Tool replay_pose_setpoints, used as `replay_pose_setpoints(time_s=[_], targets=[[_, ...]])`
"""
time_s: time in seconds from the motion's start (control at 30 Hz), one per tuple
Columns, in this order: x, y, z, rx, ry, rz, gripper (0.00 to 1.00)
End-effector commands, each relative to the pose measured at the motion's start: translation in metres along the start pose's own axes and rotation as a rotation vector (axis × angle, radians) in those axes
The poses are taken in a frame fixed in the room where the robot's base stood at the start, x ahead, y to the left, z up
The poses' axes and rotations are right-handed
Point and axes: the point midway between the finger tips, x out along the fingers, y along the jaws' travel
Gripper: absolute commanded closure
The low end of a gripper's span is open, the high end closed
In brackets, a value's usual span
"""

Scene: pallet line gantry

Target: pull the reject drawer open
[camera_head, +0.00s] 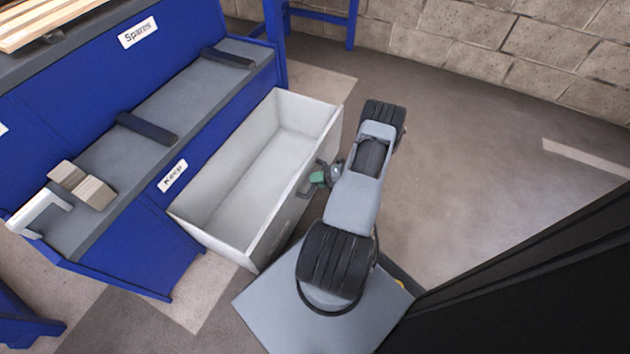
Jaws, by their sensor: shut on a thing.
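The reject drawer (222,228) is a light grey, open-topped box that sticks well out from the blue cabinet (152,235). I see its empty inside. My gripper (314,180) is at the drawer's front face, on the right side in the picture, and is shut on the drawer's handle (304,186). The fingers are small and partly hidden by my arm, and most of the handle is hidden too. A "Keep" label (172,176) is on the cabinet front beside the drawer.
A grey ledge (190,105) with dark bars runs along the cabinet, with small wooden blocks (82,185) at its near end. A "Spares" label (137,32) is on the upper panel. The floor (465,160) to the right is clear up to the block wall (480,35).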

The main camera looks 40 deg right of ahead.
Motion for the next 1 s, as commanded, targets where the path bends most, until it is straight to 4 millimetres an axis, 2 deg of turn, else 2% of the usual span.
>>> replay_pose_setpoints(time_s=[0.13, 0.17, 0.4, 0.73, 0.87, 1.0], targets=[[0.0, 0.0, -0.001, 0.001, 0.003, 0.002, 1.0], [0.0, 0.0, -0.001, 0.001, 0.003, 0.002, 0.79], [0.001, 0.0, -0.001, 0.001, 0.002, 0.001, 0.56], [-0.004, 0.001, 0.0, 0.001, 0.001, 0.001, 0.56], [-0.022, 0.002, 0.0, 0.001, -0.002, 0.0, 0.56], [-0.051, 0.002, 0.0, 0.0, -0.003, 0.001, 0.56]])
